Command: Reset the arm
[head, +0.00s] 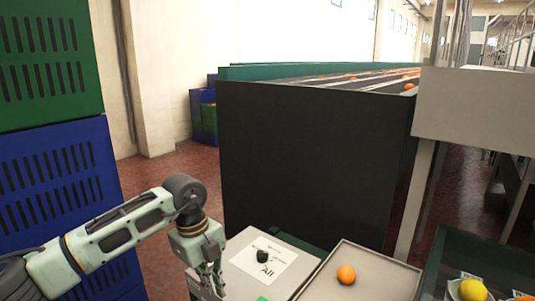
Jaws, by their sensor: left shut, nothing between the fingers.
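My left arm comes in from the left, and its gripper (212,280) points down at the bottom of the head view. Its fingers are close together with nothing seen between them. It is at the left edge of a pale tray (300,262) that holds a white paper with printed letters and a small black object (262,256). My right gripper is not in view.
A grey tray (385,262) holds one orange (346,274). A dark crate (490,250) at the right holds yellow and orange fruit. A tall black conveyor side (305,165) stands behind. Green (50,60) and blue (60,190) crates are stacked at left.

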